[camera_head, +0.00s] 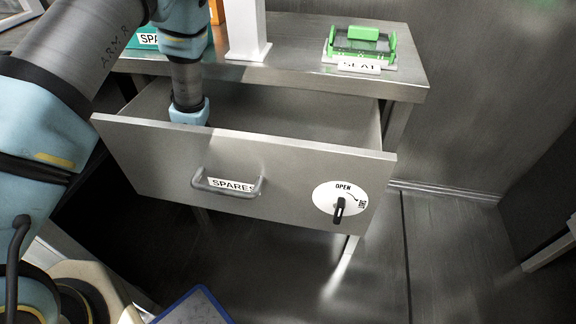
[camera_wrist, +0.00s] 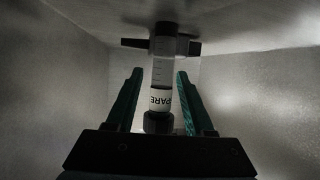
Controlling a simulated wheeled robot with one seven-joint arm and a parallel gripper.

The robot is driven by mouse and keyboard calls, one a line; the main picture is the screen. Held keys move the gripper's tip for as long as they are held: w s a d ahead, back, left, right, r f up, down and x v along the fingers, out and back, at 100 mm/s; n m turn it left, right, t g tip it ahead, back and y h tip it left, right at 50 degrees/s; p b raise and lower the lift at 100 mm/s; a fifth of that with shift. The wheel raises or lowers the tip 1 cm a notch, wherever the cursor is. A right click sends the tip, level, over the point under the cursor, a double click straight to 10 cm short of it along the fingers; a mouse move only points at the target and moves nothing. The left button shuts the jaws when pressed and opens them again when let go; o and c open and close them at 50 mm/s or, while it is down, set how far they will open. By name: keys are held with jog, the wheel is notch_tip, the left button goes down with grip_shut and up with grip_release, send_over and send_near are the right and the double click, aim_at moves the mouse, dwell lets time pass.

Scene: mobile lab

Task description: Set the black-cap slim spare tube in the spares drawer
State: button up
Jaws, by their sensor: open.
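The spares drawer (camera_head: 240,170) is pulled out under the bench, with a handle and a SPARES label on its front. My arm reaches down into it, and my gripper is hidden behind the drawer front in the head view. In the wrist view, my gripper (camera_wrist: 160,95) is open, with one finger on each side of the slim spare tube (camera_wrist: 163,72). The tube is clear, with a white SPARE label and a black cap (camera_wrist: 158,123) at its near end. Gaps show between the fingers and the tube. A dark crosspiece (camera_wrist: 185,46) is at the tube's far end.
The drawer walls (camera_wrist: 50,85) stand close around my gripper. A round dial (camera_head: 340,201) marked OPEN is on the drawer front. On the bench top (camera_head: 290,72) are a white post (camera_head: 246,30) and a green-framed device (camera_head: 361,46). The floor to the right is clear.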

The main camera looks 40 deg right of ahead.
jog(key=p+v, duration=0.3)
jog(key=v, duration=0.3)
jog(key=shift+w+a+r, duration=0.15)
jog(key=shift+w+r, duration=0.05)
jog(key=shift+r, duration=0.05)
jog(key=shift+w+a, duration=0.25)
jog(key=shift+a, duration=0.05)
